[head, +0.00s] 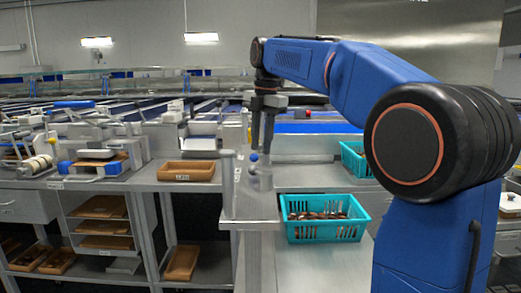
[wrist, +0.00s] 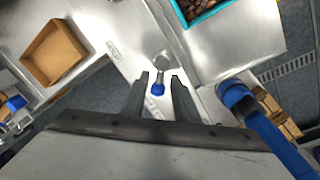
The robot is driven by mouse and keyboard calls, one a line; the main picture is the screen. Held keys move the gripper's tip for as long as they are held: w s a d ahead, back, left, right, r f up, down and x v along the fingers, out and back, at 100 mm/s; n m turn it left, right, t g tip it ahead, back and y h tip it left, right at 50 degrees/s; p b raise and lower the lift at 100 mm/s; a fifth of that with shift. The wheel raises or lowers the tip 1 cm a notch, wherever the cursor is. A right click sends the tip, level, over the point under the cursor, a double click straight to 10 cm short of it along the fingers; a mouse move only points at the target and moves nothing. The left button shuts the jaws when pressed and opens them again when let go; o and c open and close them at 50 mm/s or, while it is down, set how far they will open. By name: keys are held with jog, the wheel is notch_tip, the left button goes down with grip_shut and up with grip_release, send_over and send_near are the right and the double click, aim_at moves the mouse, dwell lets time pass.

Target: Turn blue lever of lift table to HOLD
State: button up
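The lever's blue knob (wrist: 158,89) shows in the wrist view between the two fingertips of my gripper (wrist: 159,82), with a short grey stem and a round grey hub (wrist: 161,62) just above it in the picture. My gripper is open, with a gap on both sides of the knob. In the head view my gripper (head: 262,148) points down and the blue knob (head: 253,157) is at its fingertips, above the grey lift table (head: 255,211). I cannot tell whether a finger touches the knob. A small label (wrist: 112,48) is too small to read.
A teal crate of dates (head: 325,232) stands right of the lever; another teal crate (head: 354,162) is behind it. A brown wooden tray (head: 187,171) lies on the left bench. A grey post (head: 229,182) rises close to the lever's left.

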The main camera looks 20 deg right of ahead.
jog(key=shift+w+f, duration=0.1)
jog(key=shift+f, duration=1)
jog(key=shift+c, duration=0.6)
grip_shut()
